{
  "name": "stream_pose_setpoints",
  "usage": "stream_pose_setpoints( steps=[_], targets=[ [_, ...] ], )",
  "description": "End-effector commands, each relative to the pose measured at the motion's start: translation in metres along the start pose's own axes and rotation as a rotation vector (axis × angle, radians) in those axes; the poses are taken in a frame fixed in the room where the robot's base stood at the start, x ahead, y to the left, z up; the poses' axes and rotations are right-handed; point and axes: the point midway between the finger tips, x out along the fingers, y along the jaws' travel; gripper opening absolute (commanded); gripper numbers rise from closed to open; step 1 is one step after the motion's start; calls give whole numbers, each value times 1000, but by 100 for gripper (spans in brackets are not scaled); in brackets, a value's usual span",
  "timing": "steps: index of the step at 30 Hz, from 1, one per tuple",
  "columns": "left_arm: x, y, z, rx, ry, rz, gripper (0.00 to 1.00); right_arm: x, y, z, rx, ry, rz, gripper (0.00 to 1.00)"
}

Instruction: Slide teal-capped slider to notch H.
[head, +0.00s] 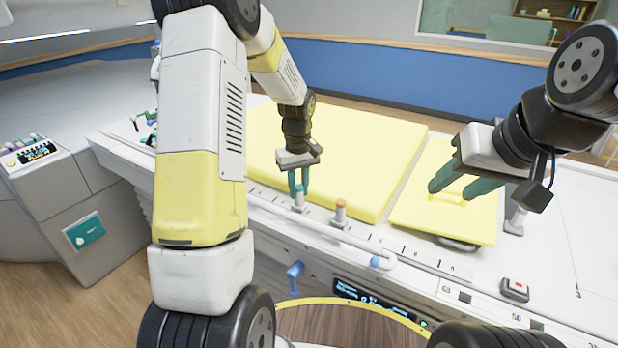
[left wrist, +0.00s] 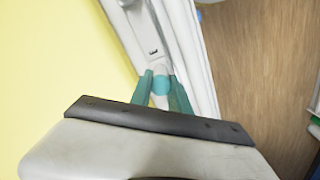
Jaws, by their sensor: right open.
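The teal-capped slider (left wrist: 161,85) is a short white post with a teal cap, standing on the rail along the table's near edge. In the left wrist view its cap sits between my left gripper's (left wrist: 160,74) two teal fingers, which close in on both sides. In the head view my left gripper (head: 299,184) points down over this slider's post (head: 299,203), and the fingers hide most of the cap. My right gripper (head: 455,186) is open and empty, over the yellow pad by its handle. The notch letters are too small to read.
An orange-capped slider (head: 340,210) stands just right of my left gripper. A large yellow mat (head: 340,150) lies behind the rail and a smaller yellow pad (head: 410,218) to the right. A blue knob (head: 294,272) and a red-button box (head: 515,288) are along the front.

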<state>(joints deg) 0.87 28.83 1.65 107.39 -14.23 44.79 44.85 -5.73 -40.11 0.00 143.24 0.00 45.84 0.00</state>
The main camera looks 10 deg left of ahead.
Motion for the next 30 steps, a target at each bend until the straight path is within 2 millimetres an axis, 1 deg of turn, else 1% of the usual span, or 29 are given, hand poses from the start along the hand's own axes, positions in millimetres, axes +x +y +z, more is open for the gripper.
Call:
stream_pose_setpoints(
  steps=[1, 2, 3, 30],
  targets=[
    [0, 0, 0, 0, 0, 0, 9, 0, 0, 0, 0, 0, 0, 44],
    [0, 0, 0, 0, 0, 0, 3, 0, 0, 0, 0, 0, 0, 44],
    [0, 0, 0, 0, 0, 1, 0, 0, 0, 0, 0, 0, 0, 44],
    [-1, 0, 0, 0, 1, 1, 0, 0, 0, 0, 0, 0, 0, 44]
  ],
)
